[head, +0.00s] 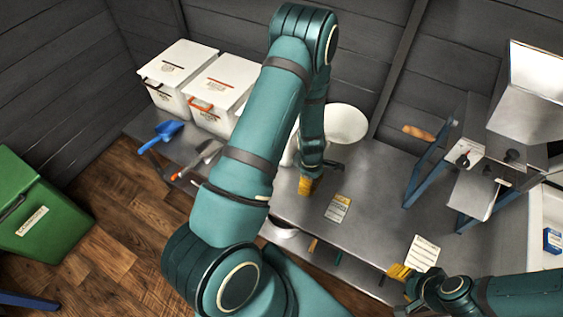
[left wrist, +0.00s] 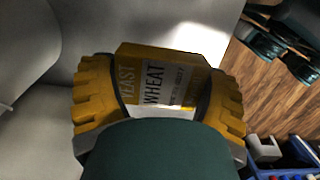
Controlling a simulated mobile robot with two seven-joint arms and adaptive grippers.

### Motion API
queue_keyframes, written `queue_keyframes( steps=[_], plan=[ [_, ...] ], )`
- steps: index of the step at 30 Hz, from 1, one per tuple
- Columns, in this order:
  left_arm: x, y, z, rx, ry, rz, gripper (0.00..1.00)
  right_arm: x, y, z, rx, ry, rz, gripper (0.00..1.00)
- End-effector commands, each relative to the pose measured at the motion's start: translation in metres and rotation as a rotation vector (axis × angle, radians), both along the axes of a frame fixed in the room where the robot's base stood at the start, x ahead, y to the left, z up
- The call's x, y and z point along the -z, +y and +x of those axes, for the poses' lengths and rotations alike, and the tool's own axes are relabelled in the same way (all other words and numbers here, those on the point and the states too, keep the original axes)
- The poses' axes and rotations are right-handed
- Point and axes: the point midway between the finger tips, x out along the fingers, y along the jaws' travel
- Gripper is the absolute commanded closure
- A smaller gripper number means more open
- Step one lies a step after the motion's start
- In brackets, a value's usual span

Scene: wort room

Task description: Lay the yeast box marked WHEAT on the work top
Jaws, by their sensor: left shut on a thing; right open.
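The yeast box marked WHEAT (left wrist: 152,82) is yellow-orange with a printed label, and it sits between the yellow fingers of my left gripper (left wrist: 158,100) in the left wrist view. The gripper is shut on it. In the head view my left gripper (head: 310,185) points down over the grey work top (head: 372,222), near the white bowl; the box is mostly hidden there. I cannot tell whether the box touches the top. My right gripper (head: 398,272) is open near the work top's front edge, beside a printed white sheet.
A small printed card (head: 337,208) lies close right of my left gripper. The white bowl (head: 346,124) stands behind it. Two white lidded bins (head: 182,75), a blue scoop (head: 160,136) and a blue-framed stand (head: 432,160) are around. The white sheet (head: 422,252) is at right.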

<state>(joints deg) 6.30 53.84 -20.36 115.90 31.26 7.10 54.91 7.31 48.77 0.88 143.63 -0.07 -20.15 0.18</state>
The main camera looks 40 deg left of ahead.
Motion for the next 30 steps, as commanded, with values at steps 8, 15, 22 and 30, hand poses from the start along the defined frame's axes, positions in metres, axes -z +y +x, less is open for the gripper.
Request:
queue_keyframes(
  steps=[8, 15, 22, 30],
  plan=[
    [0.046, 0.000, -0.001, 0.002, 0.003, -0.002, 0.52, 0.015, 0.000, 0.002, 0.001, -0.006, -0.001, 0.53],
    [0.065, -0.001, 0.000, 0.004, 0.001, -0.001, 0.52, 0.019, 0.000, 0.004, 0.001, -0.009, -0.001, 0.53],
    [0.094, -0.001, -0.001, 0.005, 0.002, -0.002, 0.52, 0.028, -0.001, 0.005, 0.003, -0.013, -0.002, 0.53],
    [0.099, -0.001, 0.000, 0.006, 0.000, -0.001, 0.52, 0.028, -0.001, 0.006, 0.003, -0.014, -0.003, 0.53]
  ],
)
